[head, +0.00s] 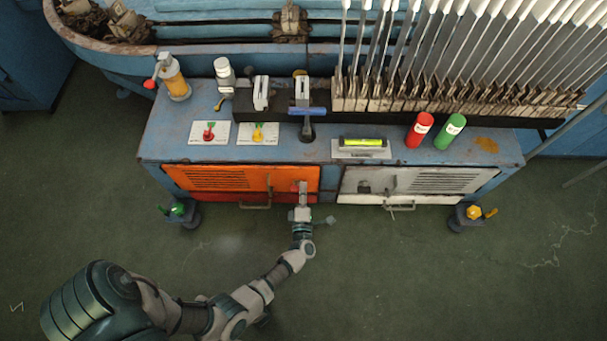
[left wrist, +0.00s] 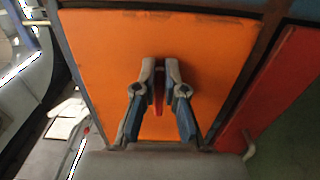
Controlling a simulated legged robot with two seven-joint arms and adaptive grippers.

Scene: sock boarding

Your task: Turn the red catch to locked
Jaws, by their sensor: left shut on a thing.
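The red catch (left wrist: 158,98) shows as a narrow red piece between my left fingertips, against the orange door panel, in the left wrist view. My left gripper (left wrist: 159,80) is shut on it, one finger on each side. In the head view my left gripper (head: 302,188) reaches the right part of the orange door (head: 225,180) on the front of the blue bench and hides the catch. The fingers cover much of the catch, so I cannot tell its turned position. My right gripper is not in view.
A door handle (head: 255,206) sticks out left of my left gripper. A white door (head: 440,182) is to the right. The bench top (head: 300,152) carries cards with small red and yellow knobs, a level, and red and green cylinders.

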